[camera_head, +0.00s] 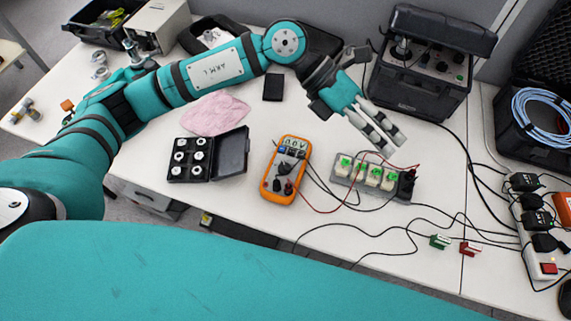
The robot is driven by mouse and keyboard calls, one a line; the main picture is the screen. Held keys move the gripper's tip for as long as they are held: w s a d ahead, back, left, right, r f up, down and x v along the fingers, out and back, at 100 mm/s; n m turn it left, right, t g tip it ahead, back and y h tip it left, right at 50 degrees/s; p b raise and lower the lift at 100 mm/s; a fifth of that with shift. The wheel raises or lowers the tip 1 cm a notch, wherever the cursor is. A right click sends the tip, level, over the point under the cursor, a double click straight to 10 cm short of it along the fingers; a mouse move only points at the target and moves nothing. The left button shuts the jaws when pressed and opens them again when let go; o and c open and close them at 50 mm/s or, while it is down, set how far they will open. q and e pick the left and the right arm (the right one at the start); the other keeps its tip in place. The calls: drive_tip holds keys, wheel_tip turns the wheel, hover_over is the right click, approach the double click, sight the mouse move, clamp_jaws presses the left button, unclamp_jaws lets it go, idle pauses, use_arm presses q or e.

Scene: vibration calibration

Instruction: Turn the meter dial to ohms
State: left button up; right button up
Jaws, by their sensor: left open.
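An orange multimeter (285,170) lies face up on the white table, near the middle of the picture. Its display shows a reading that looks like a voltage. Its dial (285,168) is dark and too small for me to tell its setting. Black and red leads run from its right side. My left gripper (393,143) reaches over the table, up and to the right of the meter. Its fingers are open, apart from the meter, and hold nothing. They hang just above a grey terminal block (345,181) with green-topped parts. My right gripper is not in view.
A black case of small weights (208,155) stands open left of the meter, with a pink cloth (213,113) behind it. A black instrument case (420,75) stands behind my gripper. Leads and clips (440,241) lie at the front right, beside a power strip (532,240).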

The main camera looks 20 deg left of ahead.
use_arm(q)
drive_tip(key=w+a+f+m+t+y, duration=0.1)
drive_tip(key=w+a+f+y, duration=0.1)
drive_tip(key=a+f+y, duration=0.5)
drive_tip(key=t+y, duration=0.2)
drive_tip(key=y, duration=0.3)
hover_over(286, 165)
wheel_tip(286, 165, down, 2)
drive_tip(key=f, duration=0.1)
wheel_tip(286, 165, down, 17)
drive_tip(key=shift+s+r+p, duration=0.1)
drive_tip(key=shift+p, duration=0.85)
drive_tip(key=c, duration=1.1)
drive_tip(key=shift+c, duration=0.2)
